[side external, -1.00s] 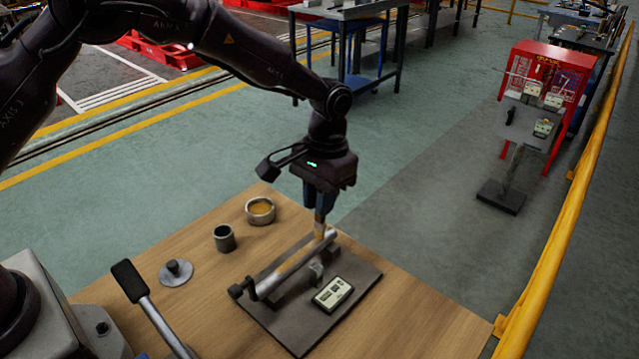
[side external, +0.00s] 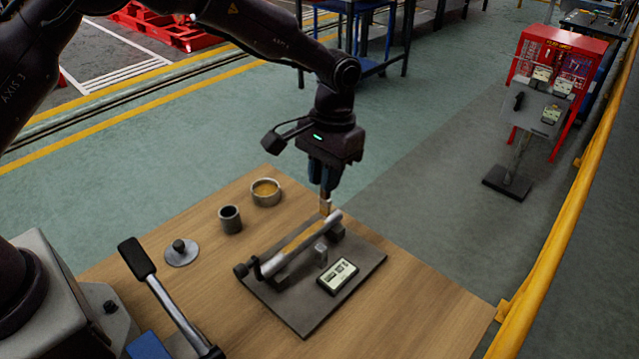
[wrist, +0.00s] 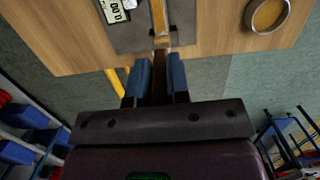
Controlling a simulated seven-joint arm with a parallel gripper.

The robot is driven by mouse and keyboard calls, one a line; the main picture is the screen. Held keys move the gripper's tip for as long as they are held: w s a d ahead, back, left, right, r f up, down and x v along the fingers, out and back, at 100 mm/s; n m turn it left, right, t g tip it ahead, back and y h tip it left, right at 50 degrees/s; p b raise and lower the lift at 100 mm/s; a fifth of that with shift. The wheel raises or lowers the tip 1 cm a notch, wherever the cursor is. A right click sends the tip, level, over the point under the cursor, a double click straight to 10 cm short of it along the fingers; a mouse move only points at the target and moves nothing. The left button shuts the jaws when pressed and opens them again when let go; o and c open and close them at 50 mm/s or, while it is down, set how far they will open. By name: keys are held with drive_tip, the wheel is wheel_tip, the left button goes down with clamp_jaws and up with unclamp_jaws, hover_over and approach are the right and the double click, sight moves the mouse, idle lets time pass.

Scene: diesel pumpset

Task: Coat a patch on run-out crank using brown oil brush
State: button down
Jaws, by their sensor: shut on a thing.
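My gripper (side external: 325,187) is shut on the brown oil brush (side external: 325,205) and holds it upright, bristles down, at the far end of the run-out crank. The brush also shows between the fingers in the wrist view (wrist: 160,43). The crank (side external: 275,265) is a grey bar lying on supports on a dark plate (side external: 305,317). A golden-brown stretch shows along its upper side, also in the wrist view (wrist: 158,14). The brush tip is very close to the bar; I cannot tell whether it touches. An oil pot (side external: 265,201) with amber oil stands to the left.
A dark cup (side external: 230,219) and a round knobbed lid (side external: 181,252) stand left of the plate. A digital gauge (side external: 338,276) lies on the plate's right side. A lever (side external: 170,301) rises at the front left. The table's right part (side external: 420,305) is clear.

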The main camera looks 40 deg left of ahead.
drive_tip(key=shift+r, duration=3.35)
